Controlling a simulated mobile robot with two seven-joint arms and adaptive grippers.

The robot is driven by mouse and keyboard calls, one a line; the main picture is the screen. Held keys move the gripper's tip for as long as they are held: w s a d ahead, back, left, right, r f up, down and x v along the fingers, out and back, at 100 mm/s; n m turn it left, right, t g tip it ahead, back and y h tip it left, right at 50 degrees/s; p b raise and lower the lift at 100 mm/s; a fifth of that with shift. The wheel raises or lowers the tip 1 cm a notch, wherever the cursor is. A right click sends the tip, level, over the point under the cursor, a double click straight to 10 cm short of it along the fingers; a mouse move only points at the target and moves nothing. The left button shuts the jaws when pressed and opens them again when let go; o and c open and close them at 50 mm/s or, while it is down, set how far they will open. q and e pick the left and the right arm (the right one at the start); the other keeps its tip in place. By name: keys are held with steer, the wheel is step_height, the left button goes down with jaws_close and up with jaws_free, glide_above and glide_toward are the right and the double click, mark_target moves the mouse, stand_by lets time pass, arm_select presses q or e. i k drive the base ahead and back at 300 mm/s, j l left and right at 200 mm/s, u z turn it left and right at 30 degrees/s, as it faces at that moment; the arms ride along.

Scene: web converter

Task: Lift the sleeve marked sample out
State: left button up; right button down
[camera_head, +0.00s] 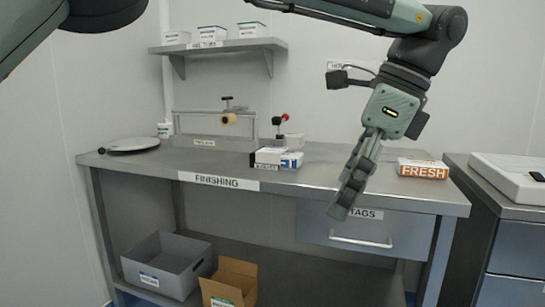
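I cannot read the word sample on anything in view. A white and orange pack marked FRESH (422,169) lies at the bench's right end. My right gripper (341,211) points down in front of the bench's front edge, between the boxes and the FRESH pack, touching neither. Its fingers show side-on and overlap, with nothing visible held. My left arm shows at the upper left; its gripper is out of view.
The bench (215,165) is marked FINISHING and has a drawer (365,236) marked TAGS. A clamp-like fixture (228,120) and a round plate (133,145) stand on it. Below are a grey bin (165,262) and a cardboard box (229,283). A wall shelf (220,46) holds small boxes.

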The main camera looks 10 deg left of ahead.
mark_target(268, 154)
steer(key=i+j, duration=0.15)
steer(key=i, duration=0.3)
steer(key=i+j, duration=0.15)
steer(key=i, duration=0.3)
steer(key=i+j, duration=0.1)
steer(key=i, duration=0.35)
steer(key=i+j, duration=0.15)
steer(key=i, duration=0.3)
